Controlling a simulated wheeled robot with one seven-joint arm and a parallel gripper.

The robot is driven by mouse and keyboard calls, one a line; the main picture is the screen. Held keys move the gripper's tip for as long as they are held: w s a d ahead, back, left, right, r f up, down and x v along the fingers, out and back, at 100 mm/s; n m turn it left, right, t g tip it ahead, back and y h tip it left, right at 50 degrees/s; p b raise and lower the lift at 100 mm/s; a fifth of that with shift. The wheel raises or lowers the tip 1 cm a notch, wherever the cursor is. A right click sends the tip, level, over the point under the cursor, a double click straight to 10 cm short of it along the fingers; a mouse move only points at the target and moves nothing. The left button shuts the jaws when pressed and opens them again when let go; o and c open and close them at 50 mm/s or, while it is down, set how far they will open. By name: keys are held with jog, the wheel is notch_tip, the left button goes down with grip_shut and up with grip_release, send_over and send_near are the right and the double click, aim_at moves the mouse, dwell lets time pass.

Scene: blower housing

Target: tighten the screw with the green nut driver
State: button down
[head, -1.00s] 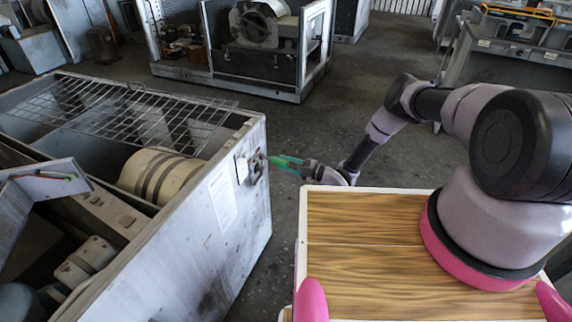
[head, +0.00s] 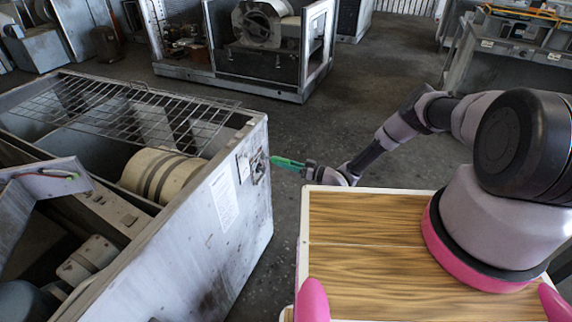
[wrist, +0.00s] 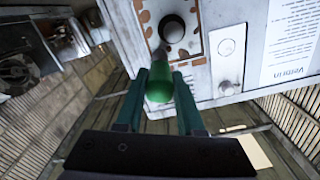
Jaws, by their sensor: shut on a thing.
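The green nut driver (wrist: 159,84) is between the two teal fingers of my gripper (wrist: 160,78), which is shut on its handle. In the head view the driver (head: 284,162) points left at the cabinet's side panel. Its front end is close to a rusty mounting plate (wrist: 190,44), which also shows in the head view (head: 258,166). A dark round part (wrist: 172,29) lies beyond the handle, within the plate's round opening. I cannot tell whether it is the driver's socket or the screw, or whether they touch.
The open metal cabinet (head: 215,240) has a wire rack (head: 130,112) on top and a cream drum (head: 160,175) inside. A small plate with a round knob (wrist: 228,60) and a paper label (wrist: 290,40) are beside the rusty plate. Grey floor is clear behind my arm.

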jog(key=c, duration=1.4)
grip_release()
grip_shut()
jog(key=shift+d, duration=0.15)
jog(key=v, duration=1.2)
jog(key=shift+s+d, duration=0.2)
jog(key=shift+d, duration=0.15)
